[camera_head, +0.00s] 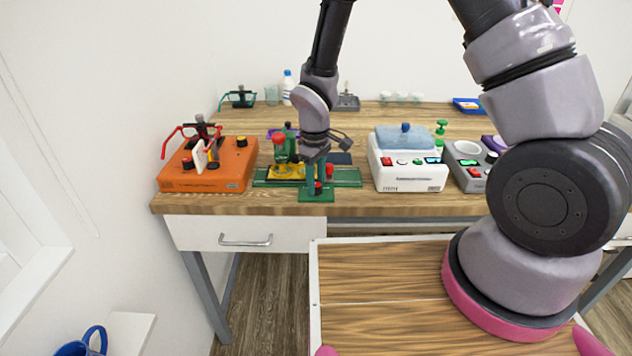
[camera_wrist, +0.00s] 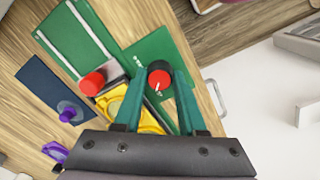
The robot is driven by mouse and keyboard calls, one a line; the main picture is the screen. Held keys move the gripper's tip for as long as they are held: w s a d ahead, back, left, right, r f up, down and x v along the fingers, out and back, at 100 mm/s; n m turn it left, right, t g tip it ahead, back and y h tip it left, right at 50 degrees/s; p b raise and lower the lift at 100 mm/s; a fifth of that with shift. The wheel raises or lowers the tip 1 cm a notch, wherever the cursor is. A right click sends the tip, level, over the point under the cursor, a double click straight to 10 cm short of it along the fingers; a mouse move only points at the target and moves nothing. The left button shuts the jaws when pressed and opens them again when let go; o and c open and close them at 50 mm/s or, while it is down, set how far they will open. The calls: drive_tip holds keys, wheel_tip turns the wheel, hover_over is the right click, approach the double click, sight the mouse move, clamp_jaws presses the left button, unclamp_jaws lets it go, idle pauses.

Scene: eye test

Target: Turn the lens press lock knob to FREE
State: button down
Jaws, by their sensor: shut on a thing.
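The lens press is green with a yellow part (camera_head: 286,171) and a long green base (camera_head: 345,178) at the front of the bench. Its lock knob, black with a red cap (camera_head: 318,187), sits on a green plate at the bench's front edge. In the wrist view the knob (camera_wrist: 159,78) shows a white pointer mark, directed towards the bottom of the picture. My gripper (camera_wrist: 158,92) has its two green fingers shut on the knob, one on each side. Small white marks on the plate are too small to read. A red knob (camera_wrist: 92,83) stands beside it.
An orange device (camera_head: 225,168) with red glasses stands left of the press. A white device (camera_head: 408,172) with a blue pad and a grey one (camera_head: 470,165) stand to the right. A dark blue plate (camera_wrist: 45,90) with a purple knob lies nearby.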

drive_tip(key=shift+c, duration=2.4)
unclamp_jaws()
wheel_tip(320, 180, up, 11)
drive_tip(key=shift+s, duration=0.15)
drive_tip(key=shift+a, duration=0.1)
